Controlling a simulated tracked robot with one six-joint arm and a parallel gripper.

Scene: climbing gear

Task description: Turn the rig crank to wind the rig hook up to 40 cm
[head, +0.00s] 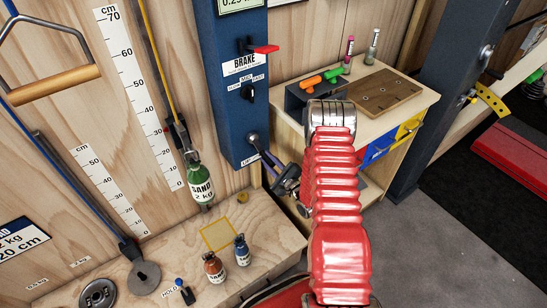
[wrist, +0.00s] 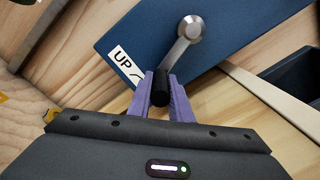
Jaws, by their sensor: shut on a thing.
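The rig crank (head: 253,138) sits low on the blue rig column (head: 232,85). In the wrist view its silver crank arm (wrist: 178,50) runs from the round hub down to a black handle (wrist: 160,82). My gripper (wrist: 160,90) has its purple fingers shut on this handle; in the head view my gripper (head: 268,160) is beside the column's lower end. The rig hook (head: 187,154) hangs on a yellow cord, bearing a green 2 kg sand bottle (head: 201,182) clear of the bench. A white cm scale (head: 140,95) stands left of it.
A wooden bench (head: 270,232) holds an orange bottle (head: 214,267), a blue bottle (head: 242,250) and a yellow square outline. A red-tipped brake lever (head: 264,49) is on the column. A side table (head: 408,100) with tools stands right. Grey floor lies in front.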

